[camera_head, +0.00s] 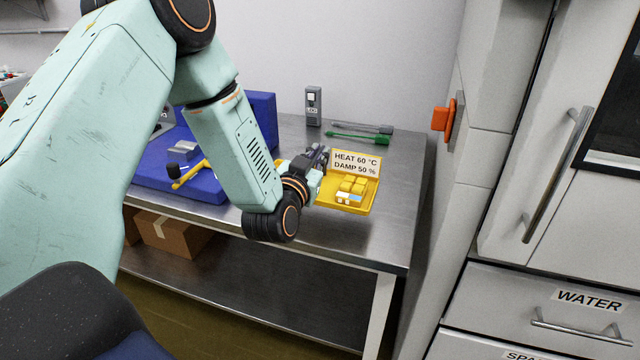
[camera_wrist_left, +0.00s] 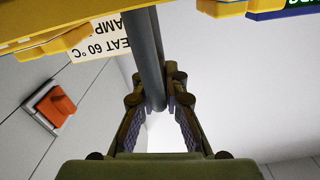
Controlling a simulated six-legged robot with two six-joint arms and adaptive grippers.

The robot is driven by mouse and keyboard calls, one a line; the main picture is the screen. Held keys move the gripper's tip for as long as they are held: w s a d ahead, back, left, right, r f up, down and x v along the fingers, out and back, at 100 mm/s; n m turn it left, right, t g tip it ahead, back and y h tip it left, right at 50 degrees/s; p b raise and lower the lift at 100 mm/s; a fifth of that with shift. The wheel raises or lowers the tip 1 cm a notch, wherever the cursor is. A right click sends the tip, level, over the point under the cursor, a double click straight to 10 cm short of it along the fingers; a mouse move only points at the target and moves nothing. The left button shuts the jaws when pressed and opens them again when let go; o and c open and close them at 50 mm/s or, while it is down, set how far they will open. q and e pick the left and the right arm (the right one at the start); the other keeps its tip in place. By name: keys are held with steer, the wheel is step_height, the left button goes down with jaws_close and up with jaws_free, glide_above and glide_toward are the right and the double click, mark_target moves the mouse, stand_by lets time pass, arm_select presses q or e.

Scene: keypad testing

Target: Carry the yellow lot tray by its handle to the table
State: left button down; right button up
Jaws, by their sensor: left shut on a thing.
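The yellow lot tray (camera_head: 367,205) is at the right part of the steel table and carries several small yellow blocks, one with a white and blue face. A white card (camera_head: 354,163) reading "HEAT 60 °C DAMP 50 %" stands at its back. My left gripper (camera_head: 318,160) is at the tray's left side, shut on its handle. In the left wrist view the gripper (camera_wrist_left: 162,95) holds the grey handle bar (camera_wrist_left: 146,50), with the yellow tray edge (camera_wrist_left: 45,25) above. I cannot tell whether the tray touches the tabletop. My right gripper is out of view.
The steel table (camera_head: 395,225) has bare metal around the tray. Green and grey tools (camera_head: 358,138) lie behind. An orange wall knob (camera_head: 443,118) and cabinets with a "WATER" drawer (camera_head: 560,310) are right.

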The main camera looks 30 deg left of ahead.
mark_target(325, 168)
arm_select(q)
steer(key=shift+s+d+f, duration=0.15)
steer(key=shift+f, duration=0.25)
steer(key=shift+s+d+f, duration=0.1)
steer(key=shift+f, duration=0.3)
steer(key=f, duration=0.1)
steer(key=f+b, duration=0.1)
steer(key=f, duration=0.1)
steer(key=shift+w+a+f, duration=0.2)
steer(key=shift+w, duration=0.05)
steer(key=shift+s+d+r, duration=0.15)
steer(key=shift+r, duration=0.05)
steer(key=shift+s+f, duration=0.1)
steer(key=shift+f+b, duration=0.5)
steer(key=c, duration=1.9)
jaws_free()
steer(key=o, duration=0.5)
